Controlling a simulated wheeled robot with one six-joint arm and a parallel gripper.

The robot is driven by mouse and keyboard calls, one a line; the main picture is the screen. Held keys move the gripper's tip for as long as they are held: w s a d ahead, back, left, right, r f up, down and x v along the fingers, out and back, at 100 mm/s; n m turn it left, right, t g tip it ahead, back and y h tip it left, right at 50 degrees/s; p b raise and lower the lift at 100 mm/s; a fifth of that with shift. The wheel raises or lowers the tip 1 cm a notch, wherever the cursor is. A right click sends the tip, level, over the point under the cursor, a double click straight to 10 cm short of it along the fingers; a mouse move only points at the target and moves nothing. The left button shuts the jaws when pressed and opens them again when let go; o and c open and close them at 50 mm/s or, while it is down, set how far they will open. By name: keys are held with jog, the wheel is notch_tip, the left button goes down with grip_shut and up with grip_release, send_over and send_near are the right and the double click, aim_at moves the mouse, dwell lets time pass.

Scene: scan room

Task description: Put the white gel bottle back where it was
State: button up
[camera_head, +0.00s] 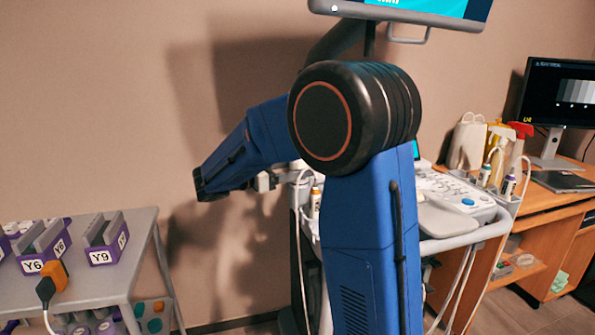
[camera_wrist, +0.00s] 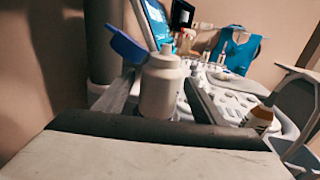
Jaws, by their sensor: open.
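The white gel bottle (camera_wrist: 160,88) shows upright in the wrist view, with a narrower white cap on top. My gripper (camera_wrist: 158,100) is open, with one finger on each side of the bottle. I cannot tell whether the fingers touch it, and its base is hidden behind the gripper body. In the head view my gripper (camera_head: 265,182) is at the left side of the ultrasound cart (camera_head: 455,218). My arm hides much of that side, and I cannot make out the white bottle clearly there.
An orange-labelled bottle (camera_wrist: 262,117) stands just right of my gripper, on the cart's side; it also shows in the head view (camera_head: 315,203). A blue object (camera_wrist: 128,45) is close behind the left finger. A grey table (camera_head: 140,225) with purple bins stands at left.

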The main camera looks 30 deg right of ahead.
jog(key=a, duration=1.2)
jog(key=shift+w+r, duration=0.2)
jog(key=shift+w, duration=0.25)
